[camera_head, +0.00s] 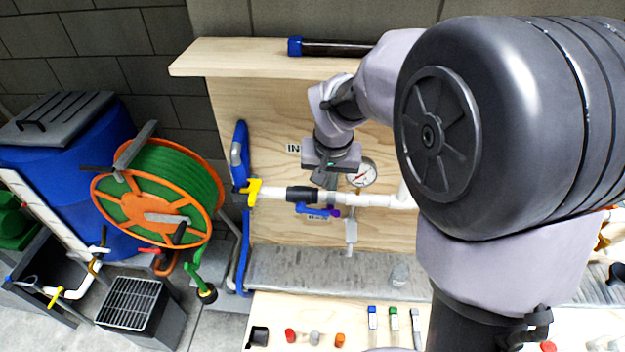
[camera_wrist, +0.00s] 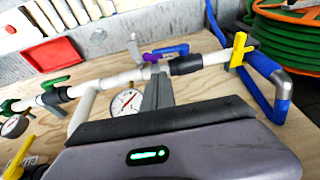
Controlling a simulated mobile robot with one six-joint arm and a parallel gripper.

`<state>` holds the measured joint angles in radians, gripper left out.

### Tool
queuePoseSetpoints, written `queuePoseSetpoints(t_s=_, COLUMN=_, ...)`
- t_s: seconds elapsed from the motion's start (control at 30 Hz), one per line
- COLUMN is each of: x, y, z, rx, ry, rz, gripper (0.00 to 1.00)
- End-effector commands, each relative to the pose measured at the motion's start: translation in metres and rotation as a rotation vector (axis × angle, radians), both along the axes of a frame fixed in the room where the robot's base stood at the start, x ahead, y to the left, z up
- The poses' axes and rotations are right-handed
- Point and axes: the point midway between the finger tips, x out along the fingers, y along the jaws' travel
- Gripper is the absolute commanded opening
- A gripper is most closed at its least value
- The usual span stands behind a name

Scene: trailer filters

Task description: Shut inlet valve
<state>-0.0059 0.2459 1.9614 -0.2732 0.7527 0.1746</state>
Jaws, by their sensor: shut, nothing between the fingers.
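A white pipe (camera_head: 375,200) runs across a plywood panel under an "IN" label (camera_head: 293,148). Below the pipe, beside a black fitting (camera_head: 300,193), is a blue valve lever (camera_head: 314,210) with a purple part (camera_head: 336,212) at its right end. The blue lever (camera_wrist: 170,49) lies roughly along the pipe in the wrist view. A yellow handle (camera_head: 253,192) stands crosswise at the pipe's left end. My gripper (camera_head: 323,182) is shut and empty, just in front of the pipe. Its fingers (camera_wrist: 157,80) point at the pipe near the purple part; contact cannot be told.
A pressure gauge (camera_head: 362,172) sits just right of my gripper. A green hose reel (camera_head: 165,190) and blue barrel (camera_head: 85,180) stand further left. A wooden shelf (camera_head: 230,58) juts out above, and a bench with small items lies below.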

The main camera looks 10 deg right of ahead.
Motion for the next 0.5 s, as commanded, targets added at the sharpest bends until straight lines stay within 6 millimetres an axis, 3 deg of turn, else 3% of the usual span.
queuePoseSetpoints(t_s=0.3, x=0.02, y=-0.002, z=-0.071, rx=0.002, ry=0.003, rz=0.0, gripper=0.0)
queuePoseSetpoints(t_s=0.5, x=0.023, y=0.001, z=-0.104, rx=0.002, ry=0.002, rz=0.002, gripper=0.0)
